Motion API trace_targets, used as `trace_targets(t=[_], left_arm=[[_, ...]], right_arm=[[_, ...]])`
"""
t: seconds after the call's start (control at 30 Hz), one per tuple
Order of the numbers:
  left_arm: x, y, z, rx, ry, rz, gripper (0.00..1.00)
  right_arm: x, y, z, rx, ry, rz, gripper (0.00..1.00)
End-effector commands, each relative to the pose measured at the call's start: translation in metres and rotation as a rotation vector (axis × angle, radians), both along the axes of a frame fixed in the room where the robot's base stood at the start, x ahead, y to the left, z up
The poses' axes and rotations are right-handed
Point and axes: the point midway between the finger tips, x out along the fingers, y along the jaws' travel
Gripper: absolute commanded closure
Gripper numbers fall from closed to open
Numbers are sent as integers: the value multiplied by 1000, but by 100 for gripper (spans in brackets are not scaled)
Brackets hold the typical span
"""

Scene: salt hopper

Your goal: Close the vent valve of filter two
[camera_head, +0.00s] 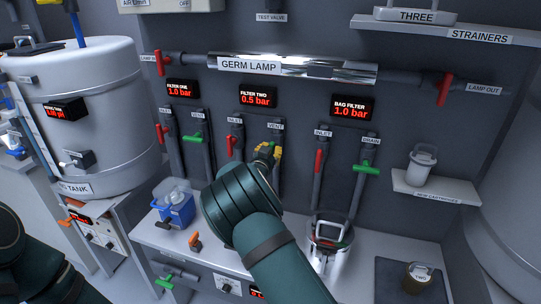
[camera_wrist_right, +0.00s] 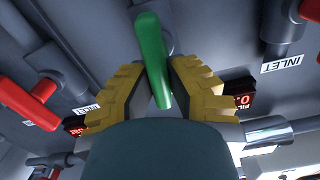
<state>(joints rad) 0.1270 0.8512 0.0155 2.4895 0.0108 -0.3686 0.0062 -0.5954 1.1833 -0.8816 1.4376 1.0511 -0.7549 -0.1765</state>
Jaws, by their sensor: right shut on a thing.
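The vent valve of filter two is on the pipe under the VENT label, right of its inlet valve. Its green handle (camera_wrist_right: 152,55) shows in the right wrist view between my yellow fingertips. In the head view this handle is mostly hidden by my right gripper (camera_head: 268,151), which is at the valve with its fingers shut on the handle. The FILTER TWO display (camera_head: 257,97) above reads 0.5 bar. The red inlet handle of filter two (camera_head: 232,145) stands just left of my gripper. My left gripper is out of view; only part of my left arm shows at lower left.
Filter one's green vent handle (camera_head: 196,138) is to the left. The bag filter's red inlet handle (camera_head: 319,160) and green drain handle (camera_head: 366,169) are to the right. A blue container (camera_head: 178,212) and a metal vessel (camera_head: 331,236) stand on the bench below.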

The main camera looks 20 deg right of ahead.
Motion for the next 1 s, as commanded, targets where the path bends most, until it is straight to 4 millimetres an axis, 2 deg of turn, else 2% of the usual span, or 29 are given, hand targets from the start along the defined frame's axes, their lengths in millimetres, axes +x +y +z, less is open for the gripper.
trace_targets(t=[0.03, 0.37, 0.6, 0.8, 1.0], left_arm=[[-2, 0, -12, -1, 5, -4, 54], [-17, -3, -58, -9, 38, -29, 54], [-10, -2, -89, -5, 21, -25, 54], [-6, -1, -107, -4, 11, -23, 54], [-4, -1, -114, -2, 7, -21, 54]], right_arm=[[0, -3, -3, 33, -26, -4, 100], [-2, -6, -5, 287, -199, -2, 100], [-4, -8, -6, 476, -327, -2, 100], [-5, -10, -6, 632, -433, -2, 100], [-5, -10, -6, 787, -537, -3, 100]])
